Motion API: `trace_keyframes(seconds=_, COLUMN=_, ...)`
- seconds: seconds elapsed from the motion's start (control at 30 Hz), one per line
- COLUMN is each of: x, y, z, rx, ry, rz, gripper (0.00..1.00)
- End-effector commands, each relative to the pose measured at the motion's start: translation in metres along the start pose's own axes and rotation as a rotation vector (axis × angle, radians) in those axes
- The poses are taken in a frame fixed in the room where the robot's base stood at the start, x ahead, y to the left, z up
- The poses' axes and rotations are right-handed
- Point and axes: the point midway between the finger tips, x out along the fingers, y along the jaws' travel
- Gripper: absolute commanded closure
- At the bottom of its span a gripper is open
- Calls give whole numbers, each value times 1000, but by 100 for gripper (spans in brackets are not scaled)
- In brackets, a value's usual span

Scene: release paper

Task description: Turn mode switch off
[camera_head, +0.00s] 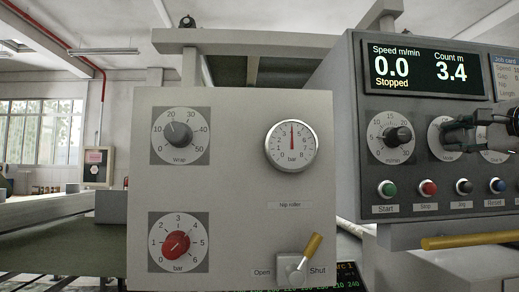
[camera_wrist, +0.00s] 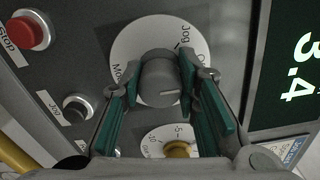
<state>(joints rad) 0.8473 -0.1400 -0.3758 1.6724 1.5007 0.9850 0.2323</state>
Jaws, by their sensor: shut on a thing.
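The mode switch is a dark grey knob (camera_wrist: 160,72) on a white round dial (camera_wrist: 124,50) in the wrist view. "Jog" and parts of other labels show on the dial; the rest is hidden. A light mark shows on the knob, but which label it points to is unclear. My gripper (camera_wrist: 158,82) has its two green-padded fingers on either side of the knob, shut on it. In the head view, my gripper (camera_head: 456,131) reaches in from the right and covers much of the mode dial (camera_head: 434,139). The display (camera_head: 425,70) reads 0.0 m/min, Stopped.
Below the dials sit Start (camera_head: 387,188), Stop (camera_head: 428,188), Jog (camera_head: 463,187) and Reset (camera_head: 497,186) buttons. A speed knob (camera_head: 397,136) is left of the mode dial. A yellow-knobbed dial (camera_wrist: 177,149) lies close to my fingers. The nip roller panel (camera_head: 235,240) stands left.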

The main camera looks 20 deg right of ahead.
Motion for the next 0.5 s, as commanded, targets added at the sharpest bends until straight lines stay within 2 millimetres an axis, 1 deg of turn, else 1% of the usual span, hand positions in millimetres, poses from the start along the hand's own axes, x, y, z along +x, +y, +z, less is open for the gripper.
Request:
trace_keyframes(seconds=0.33, x=1, y=1, z=1, rx=-2, ry=-3, rz=2, gripper=99)
trace_keyframes(seconds=0.37, x=1, y=1, z=1, rx=-2, ry=-3, rz=2, gripper=67)
trace_keyframes(seconds=0.4, x=1, y=1, z=1, rx=-1, ry=-3, rz=2, gripper=58)
trace_keyframes(seconds=0.43, x=1, y=1, z=1, rx=-1, ry=-2, rz=2, gripper=51)
trace_keyframes(seconds=0.5, x=0, y=1, z=0, rx=-1, ry=-2, rz=2, gripper=50)
